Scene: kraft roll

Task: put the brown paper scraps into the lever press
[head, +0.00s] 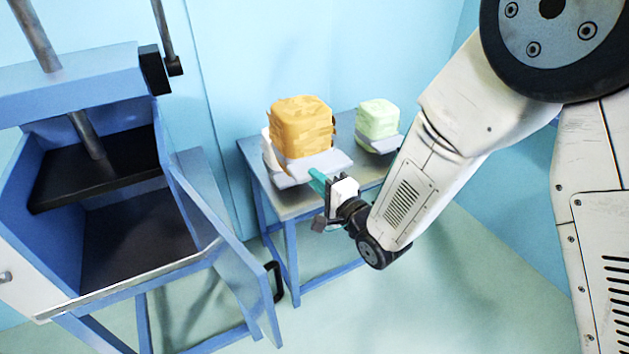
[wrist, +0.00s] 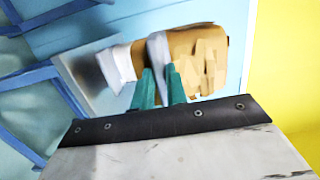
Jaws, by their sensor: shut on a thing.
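The brown paper scraps (head: 300,125) form a blocky orange-brown heap in a pale grey holder (head: 328,163) at the small table. They also show in the wrist view (wrist: 206,62). My gripper (head: 318,182) has teal fingers and is shut on the pale lip of that holder, on its near right side. In the wrist view this lip (wrist: 158,52) runs between the fingertips. I cannot tell whether the holder rests on the table or is just above it. The blue lever press (head: 70,80) stands at the left, its door (head: 225,260) open, its black plate (head: 95,170) raised above an empty chamber.
A pale green block (head: 377,118) sits in a second holder at the table's back right. The grey-topped table (head: 290,205) has blue legs. The press's open door and its black handle (head: 274,282) project between chamber and table. Floor (head: 440,300) in front is clear.

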